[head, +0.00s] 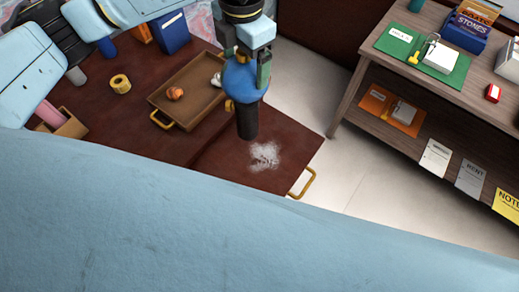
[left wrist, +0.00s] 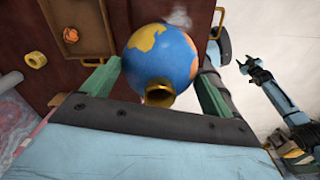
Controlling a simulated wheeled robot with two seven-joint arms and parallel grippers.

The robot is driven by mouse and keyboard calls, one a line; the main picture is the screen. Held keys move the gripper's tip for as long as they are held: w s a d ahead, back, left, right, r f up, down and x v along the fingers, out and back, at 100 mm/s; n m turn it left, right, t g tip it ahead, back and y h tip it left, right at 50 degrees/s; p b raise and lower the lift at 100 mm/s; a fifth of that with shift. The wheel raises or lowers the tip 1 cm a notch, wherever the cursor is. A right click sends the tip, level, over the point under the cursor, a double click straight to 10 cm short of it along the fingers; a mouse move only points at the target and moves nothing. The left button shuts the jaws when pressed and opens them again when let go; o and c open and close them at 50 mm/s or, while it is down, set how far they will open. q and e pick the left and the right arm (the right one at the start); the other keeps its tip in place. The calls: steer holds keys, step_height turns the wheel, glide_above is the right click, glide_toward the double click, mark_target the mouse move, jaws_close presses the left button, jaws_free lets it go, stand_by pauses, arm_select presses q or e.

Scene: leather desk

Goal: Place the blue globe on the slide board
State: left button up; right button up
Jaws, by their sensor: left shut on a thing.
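The blue globe (head: 238,80) has yellow and orange land patches. My left gripper (head: 247,70) is shut around it and holds it above the desk. In the left wrist view the globe (left wrist: 160,55) sits between both green fingers, its brass collar toward the camera. A dark cylinder (head: 246,124) shows below the globe in the head view; I cannot tell what it belongs to. The slide board (head: 228,162) is reddish brown with a pale powdery patch and a brass handle (head: 303,184). The globe appears off its surface. My right gripper (left wrist: 245,66) is small in the left wrist view.
A brown tray (head: 205,98) with an orange item lies behind the globe. A yellow tape roll (head: 120,83) and a wooden box (head: 70,124) are farther left. A shelf unit (head: 345,95) stands at the right. Most of the slide board is clear.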

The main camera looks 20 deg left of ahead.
mark_target(260, 96)
arm_select(q)
steer(key=n, duration=0.4)
steer(key=d+n, duration=0.1)
steer(key=shift+s+r+n+p, duration=0.1)
steer(key=shift+r+n+p, duration=0.2)
steer(key=shift+n+p, duration=0.1)
steer(key=n, duration=0.3)
steer(key=d+n+p, duration=0.1)
steer(key=n, duration=0.1)
steer(key=shift+s+r, duration=0.15)
steer(key=shift+r, duration=0.1)
steer(key=n, duration=0.5)
steer(key=shift+s+d+r+n+p, duration=0.2)
steer(key=shift+d+n+p, duration=0.1)
steer(key=shift+d+p, duration=0.1)
steer(key=n, duration=0.4)
steer(key=shift+d+r, duration=0.15)
steer(key=shift+d, duration=0.1)
steer(key=shift+f+p, duration=0.25)
steer(key=shift+p, duration=0.05)
step_height(260, 96, down, 10)
steer(key=shift+r+p, duration=0.2)
steer(key=shift+p, duration=0.2)
steer(key=o, duration=1.5)
step_height(260, 96, up, 12)
steer(key=shift+r+b, duration=0.1)
steer(key=shift+b, duration=0.5)
